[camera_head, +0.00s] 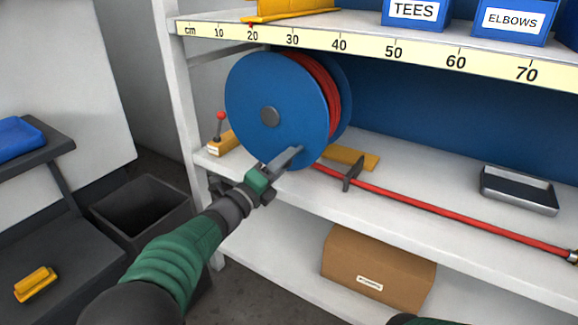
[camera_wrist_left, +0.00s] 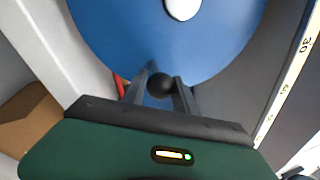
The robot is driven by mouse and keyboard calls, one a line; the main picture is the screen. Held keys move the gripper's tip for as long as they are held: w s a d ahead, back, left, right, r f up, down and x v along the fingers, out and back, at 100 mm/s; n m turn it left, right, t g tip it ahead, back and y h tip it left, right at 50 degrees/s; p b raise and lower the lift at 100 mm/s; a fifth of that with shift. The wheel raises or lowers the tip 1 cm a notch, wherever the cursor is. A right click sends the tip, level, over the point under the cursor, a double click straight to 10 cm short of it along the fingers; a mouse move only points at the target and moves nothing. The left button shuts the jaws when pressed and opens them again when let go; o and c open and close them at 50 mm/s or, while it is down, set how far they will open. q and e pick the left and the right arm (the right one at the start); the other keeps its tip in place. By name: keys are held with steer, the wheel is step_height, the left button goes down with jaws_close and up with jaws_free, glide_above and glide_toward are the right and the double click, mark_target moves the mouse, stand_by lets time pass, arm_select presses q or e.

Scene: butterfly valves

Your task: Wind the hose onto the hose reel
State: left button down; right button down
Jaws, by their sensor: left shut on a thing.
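The hose reel (camera_head: 270,90) is a blue drum with a grey hub, mounted at the left of the middle shelf. Red hose (camera_head: 325,90) is wound on it, and a straight red length (camera_head: 430,208) runs right along the shelf to a metal end fitting (camera_head: 572,256). My left gripper (camera_head: 294,156) is at the lower edge of the reel's near face. In the left wrist view, its fingers (camera_wrist_left: 160,92) are shut on a black crank knob (camera_wrist_left: 160,85) in front of the blue disc (camera_wrist_left: 110,35). My right gripper is not in view.
A dark upright guide (camera_head: 352,173) stands by the hose. A red-knobbed lever (camera_head: 220,130) is left of the reel, a metal tray (camera_head: 519,188) at right. A cardboard box (camera_head: 375,268) sits below; a black bin (camera_head: 145,215) stands left. The upper shelf edge (camera_head: 400,52) overhangs.

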arm_select(q)
steer(key=shift+w+a+f+m+g+b, duration=0.2)
steer(key=shift+w+a+f+m+b, duration=0.25)
steer(key=shift+m, duration=0.5)
steer(key=shift+w+a+f+m+g+b, duration=0.25)
steer(key=shift+a+f+m+b, duration=0.25)
steer(key=shift+f+m+b, duration=0.35)
steer(key=shift+w+a+f+m+g+b, duration=0.15)
steer(key=shift+w+a+f+m+b, duration=0.3)
steer(key=shift+m, duration=0.55)
steer(key=shift+s+f, duration=0.1)
steer(key=c, duration=1)
jaws_free()
